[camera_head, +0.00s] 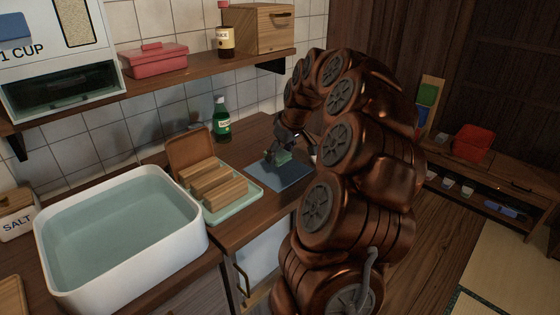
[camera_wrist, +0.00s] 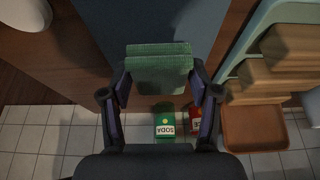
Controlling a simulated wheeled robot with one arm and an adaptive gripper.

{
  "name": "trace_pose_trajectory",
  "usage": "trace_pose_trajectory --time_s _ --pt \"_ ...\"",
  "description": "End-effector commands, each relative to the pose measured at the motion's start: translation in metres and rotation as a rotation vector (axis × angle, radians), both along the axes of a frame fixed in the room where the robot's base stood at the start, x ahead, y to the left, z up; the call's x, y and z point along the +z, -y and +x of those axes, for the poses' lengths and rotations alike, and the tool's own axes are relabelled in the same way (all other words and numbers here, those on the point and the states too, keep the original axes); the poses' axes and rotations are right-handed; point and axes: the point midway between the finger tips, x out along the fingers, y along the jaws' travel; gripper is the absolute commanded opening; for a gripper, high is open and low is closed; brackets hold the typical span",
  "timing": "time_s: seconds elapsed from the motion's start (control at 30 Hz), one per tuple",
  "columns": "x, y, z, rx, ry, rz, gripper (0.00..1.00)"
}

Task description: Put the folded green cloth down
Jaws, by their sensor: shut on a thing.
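The folded green cloth (camera_head: 284,157) is a small thick block in two layers. My gripper (camera_head: 279,150) is shut on it, over the blue mat (camera_head: 294,177) on the wooden counter. In the wrist view the cloth (camera_wrist: 159,70) spans the space between my two fingers (camera_wrist: 159,84), with the blue mat (camera_wrist: 145,22) behind it. I cannot tell whether the cloth touches the mat or hangs just above it. My arm hides part of the counter to the right.
A pale green tray (camera_head: 246,200) with several wooden blocks stands just left of the mat. A green soda bottle (camera_head: 221,122) stands by the tiled wall; it also shows in the wrist view (camera_wrist: 165,122). A white water-filled basin (camera_head: 180,247) is further left.

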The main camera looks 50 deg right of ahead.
Motion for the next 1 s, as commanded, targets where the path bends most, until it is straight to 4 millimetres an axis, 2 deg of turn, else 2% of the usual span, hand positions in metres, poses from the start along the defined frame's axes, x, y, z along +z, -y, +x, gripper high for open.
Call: trace_pose_trajectory --time_s 0.23,0.53,0.9,0.93,1.0 --pt "-0.005 0.006 0.004 0.000 -0.002 0.001 0.23" --pt "-0.036 0.006 0.004 -0.001 -0.001 0.001 0.23" --pt "-0.040 0.006 0.004 0.000 -0.001 0.000 0.23" --pt "-0.040 0.006 0.004 0.000 -0.001 0.000 0.62" --pt "-0.039 0.006 0.004 0.000 -0.001 0.000 0.70"
